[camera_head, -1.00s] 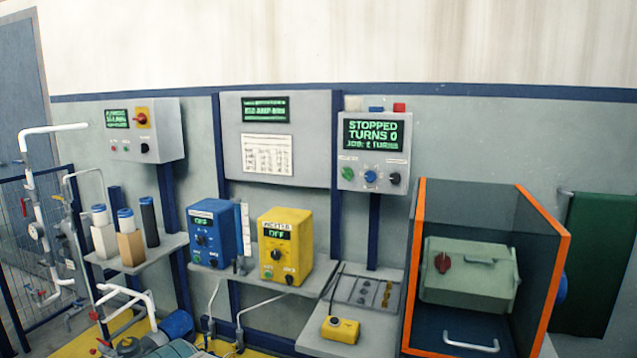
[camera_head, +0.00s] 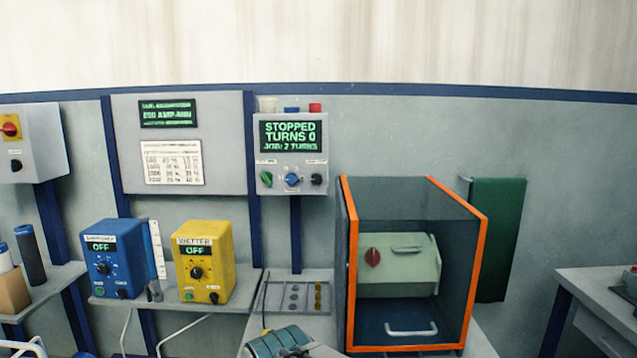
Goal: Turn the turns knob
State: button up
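Part of my arm seems to show at the bottom edge, well below the box. My gripper's fingers are not in view.
An orange-edged enclosure (camera_head: 348,250) holding a pale green barrel (camera_head: 398,268) stands right of the box, above a worktop. Blue (camera_head: 112,262) and yellow (camera_head: 205,265) power units sit on a shelf at left. Another bench (camera_head: 590,285) is at far right.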

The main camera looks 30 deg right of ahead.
aim_at(291, 178)
jog(key=z, duration=0.7)
jog(key=i, duration=1)
